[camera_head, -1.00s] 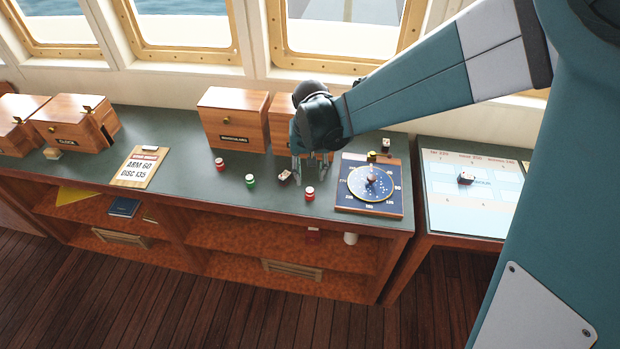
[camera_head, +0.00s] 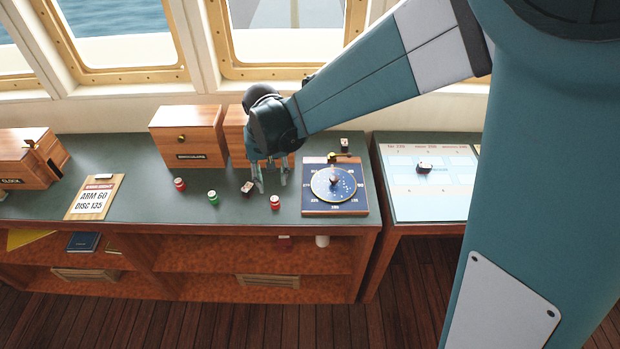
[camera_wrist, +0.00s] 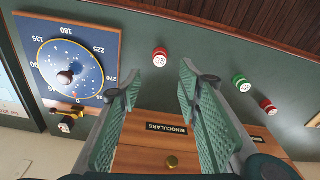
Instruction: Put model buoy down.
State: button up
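My gripper (camera_head: 269,182) hangs over the counter in front of the wooden drawer boxes. In the wrist view its two green ribbed fingers (camera_wrist: 155,110) stand apart with nothing held between them. The wrist view also shows the near red one (camera_wrist: 160,57), clear of my fingers, with the green one (camera_wrist: 241,83) and other red one (camera_wrist: 268,106) beyond the right finger.
A small dark-and-white block (camera_head: 247,188) lies left of my gripper. A dial board (camera_head: 335,205) lies to the right, with a small brass part at its back edge. The binoculars box (camera_head: 187,137) and a clipboard (camera_head: 95,197) are left. A chart table (camera_head: 430,205) adjoins right.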

jog(key=s+d+r+t, duration=0.1)
jog(key=s+d+r, duration=0.35)
jog(key=d, duration=0.45)
jog(key=s+d+r+m+t, duration=0.1)
jog(key=s+d+r+t, duration=0.1)
jog(key=s+d+r, duration=0.35)
jog(key=s+d+r+t, duration=0.1)
jog(key=s+d+r, duration=0.1)
jog(key=d+r, duration=0.65)
jog(key=s+d+f+m+t, duration=0.1)
jog(key=s+d+f, duration=0.1)
jog(key=s+d, duration=0.7)
jog(key=shift+s+d+f+t, duration=0.15)
jog(key=shift+d+f+t, duration=0.2)
jog(key=shift+d, duration=0.5)
notch_tip(320, 180, down, 6)
jog(key=b, duration=0.5)
jog(key=shift+r+b, duration=0.25)
jog(key=shift+b, duration=0.05)
